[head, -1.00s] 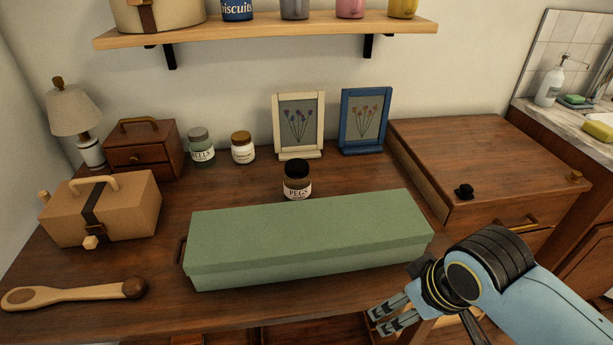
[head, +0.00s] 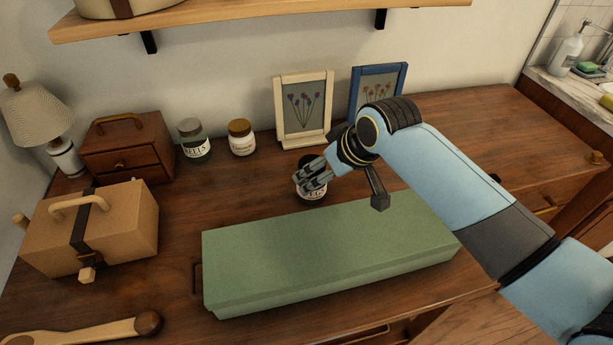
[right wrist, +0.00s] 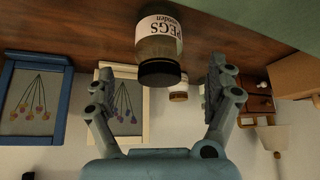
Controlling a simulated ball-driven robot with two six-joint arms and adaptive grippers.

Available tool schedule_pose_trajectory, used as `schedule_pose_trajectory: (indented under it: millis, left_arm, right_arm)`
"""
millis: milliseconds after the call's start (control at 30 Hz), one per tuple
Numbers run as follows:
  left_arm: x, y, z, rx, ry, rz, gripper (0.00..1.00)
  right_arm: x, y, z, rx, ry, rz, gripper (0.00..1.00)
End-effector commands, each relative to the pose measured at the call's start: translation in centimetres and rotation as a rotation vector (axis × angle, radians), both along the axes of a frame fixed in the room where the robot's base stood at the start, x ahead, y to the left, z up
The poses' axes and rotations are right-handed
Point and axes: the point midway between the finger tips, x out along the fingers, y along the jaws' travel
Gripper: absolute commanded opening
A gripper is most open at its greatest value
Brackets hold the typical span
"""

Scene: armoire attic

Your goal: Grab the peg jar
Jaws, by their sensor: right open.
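The peg jar (head: 314,194) stands on the wooden dresser top behind the long green box (head: 330,250), partly hidden by my right gripper in the head view. In the right wrist view the jar (right wrist: 159,45) shows its PEGS label and dark lid, upside down in the picture. My right gripper (head: 312,179) is open over and around the jar in the head view. In the wrist view its two fingers stand on either side of the jar's lid, with gaps visible. My left gripper is not in view.
The BELLS jar (head: 194,140) and a gold-lidded jar (head: 241,138) stand behind to the left. A cream picture frame (head: 304,108) and a blue one (head: 376,86) stand at the wall. A tan box (head: 120,225) is at left. A shelf (head: 250,14) hangs above.

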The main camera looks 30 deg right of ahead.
Motion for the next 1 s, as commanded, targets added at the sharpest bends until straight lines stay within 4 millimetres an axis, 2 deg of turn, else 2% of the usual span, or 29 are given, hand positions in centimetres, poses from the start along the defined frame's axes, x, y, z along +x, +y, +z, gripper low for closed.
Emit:
schedule_pose_trajectory:
  millis: [100,200,333,567,867,900,1000]
  left_arm:
    - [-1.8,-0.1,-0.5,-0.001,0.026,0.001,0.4]
    - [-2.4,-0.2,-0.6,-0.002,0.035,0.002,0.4]
    - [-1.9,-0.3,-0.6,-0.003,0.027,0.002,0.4]
    - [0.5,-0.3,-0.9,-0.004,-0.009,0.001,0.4]
    - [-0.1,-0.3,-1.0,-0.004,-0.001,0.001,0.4]
    - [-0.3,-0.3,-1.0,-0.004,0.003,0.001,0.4]
    - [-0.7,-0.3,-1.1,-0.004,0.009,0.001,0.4]
  right_arm:
    - [1.0,0.1,-1.6,0.0,0.001,-0.001,0.88]
    - [1.4,0.2,-2.1,0.0,-0.001,0.0,0.88]
    - [2.3,0.3,-3.0,0.0,-0.001,0.0,0.88]
    - [4.4,0.5,-5.6,0.0,0.001,0.0,0.88]
    - [4.7,0.5,-6.2,-0.001,-0.001,0.0,0.88]
    - [4.7,0.5,-6.2,-0.001,-0.001,0.0,0.87]
    - [4.7,0.5,-6.2,-0.001,-0.001,0.0,0.73]
